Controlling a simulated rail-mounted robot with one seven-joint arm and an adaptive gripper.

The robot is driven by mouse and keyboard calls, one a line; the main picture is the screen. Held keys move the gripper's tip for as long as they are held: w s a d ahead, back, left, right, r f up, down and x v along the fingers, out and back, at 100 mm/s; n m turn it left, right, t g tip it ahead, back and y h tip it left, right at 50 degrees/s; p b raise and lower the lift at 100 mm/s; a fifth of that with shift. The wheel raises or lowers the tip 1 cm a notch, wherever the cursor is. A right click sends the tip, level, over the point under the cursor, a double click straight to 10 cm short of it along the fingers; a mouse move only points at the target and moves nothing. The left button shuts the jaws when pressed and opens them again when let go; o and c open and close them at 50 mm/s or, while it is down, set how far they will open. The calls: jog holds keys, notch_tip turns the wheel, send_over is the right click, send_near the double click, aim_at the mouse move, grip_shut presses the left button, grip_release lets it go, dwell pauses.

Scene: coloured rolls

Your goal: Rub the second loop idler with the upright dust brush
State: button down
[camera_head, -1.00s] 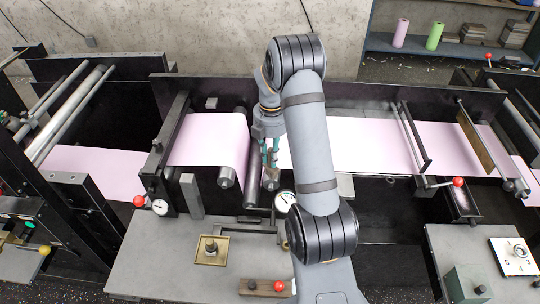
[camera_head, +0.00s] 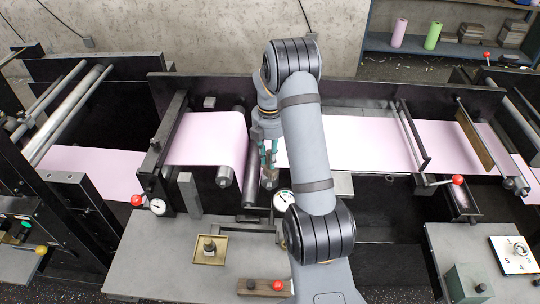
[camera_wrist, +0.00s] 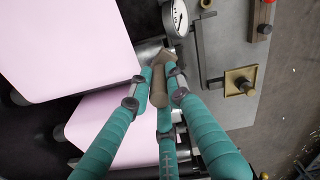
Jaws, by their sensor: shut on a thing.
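My gripper (camera_wrist: 160,82) has teal fingers and is shut on the brown dust brush (camera_wrist: 159,93). In the head view my gripper (camera_head: 269,152) points down between the pink web's two stretches, among the metal rollers. One roller (camera_head: 224,178) shows its end left of the gripper, under the pink loop. Another roller (camera_head: 249,190) lies lower, between it and the gripper. A silver roller (camera_wrist: 148,50) shows close beside the brush in the wrist view. I cannot tell which roller is the second loop idler, or whether the brush touches one.
A round dial gauge (camera_head: 283,200) stands just in front of the gripper, and another gauge (camera_head: 158,207) is to the left. A square brass tray (camera_head: 209,249) sits on the grey front plate (camera_head: 150,260). Dark frame walls border the web.

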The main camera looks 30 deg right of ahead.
jog(key=r+p, duration=0.3)
jog(key=shift+s+a+r, duration=0.15)
jog(key=shift+s+r, duration=0.1)
jog(key=shift+r, duration=0.1)
notch_tip(320, 180, up, 4)
jog(key=p, duration=0.3)
jog(key=shift+r+p, duration=0.2)
jog(key=shift+p, duration=0.15)
